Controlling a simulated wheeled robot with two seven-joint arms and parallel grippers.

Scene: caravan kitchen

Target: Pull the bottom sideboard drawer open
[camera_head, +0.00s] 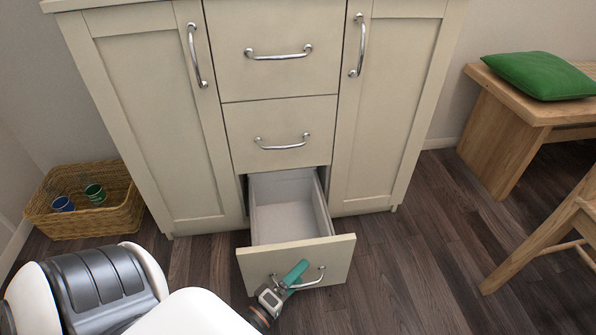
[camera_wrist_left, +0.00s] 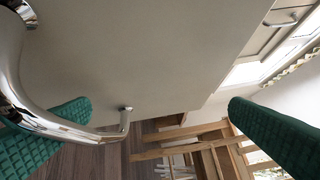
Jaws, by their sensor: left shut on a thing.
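The bottom drawer (camera_head: 252,262) of the cream sideboard (camera_head: 150,130) stands pulled well out, its pale, empty inside showing in the head view. Its chrome bar handle (camera_head: 317,280) is on the drawer front. My left gripper (camera_head: 290,280), with green finger pads, is at this handle and shut on it. In the left wrist view the curved handle (camera_wrist_left: 75,130) passes across the left finger, close to the drawer front (camera_wrist_left: 130,60). My right gripper is in neither view.
A wicker basket (camera_head: 120,212) with a blue and a green cup stands on the floor at left. A wooden bench (camera_head: 503,160) with a green cushion (camera_head: 540,75) and a wooden chair (camera_head: 560,222) are at right. The dark wood floor (camera_head: 420,265) right of the drawer is clear.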

